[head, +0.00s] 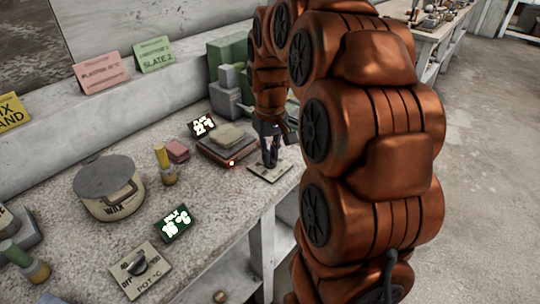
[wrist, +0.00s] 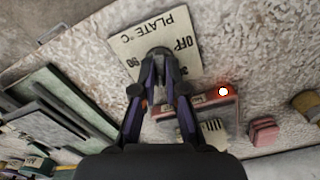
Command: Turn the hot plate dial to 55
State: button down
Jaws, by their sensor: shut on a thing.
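The hot plate dial's cream panel (head: 283,168), marked "PLATE °C", lies on the bench at the front right of the hot plate (head: 217,153). In the wrist view the panel (wrist: 175,32) shows "OFF" and several numbers. My gripper (head: 269,158) points down over the panel, and its fingertips (wrist: 160,62) are shut on the dial knob, which they mostly hide. The knob's pointer direction cannot be made out. The hot plate (wrist: 220,104) has a lit red lamp and a pale block on top. A dark display (head: 202,126) behind it seems to read 27.
A lidded wax pot (head: 110,190), a yellow-capped bottle (head: 164,165), a pink block (head: 177,150) and a green-lit display (head: 174,223) stand to the left. A separate pot dial panel (head: 140,270) lies near the front edge. Grey blocks (head: 228,95) stand behind the hot plate.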

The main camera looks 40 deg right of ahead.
jog(key=shift+m, duration=1.3)
jog(key=c, duration=1.2)
grip_release()
jog(key=shift+r, duration=0.1)
notch_tip(320, 180, up, 12)
jog(key=shift+f, duration=0.1)
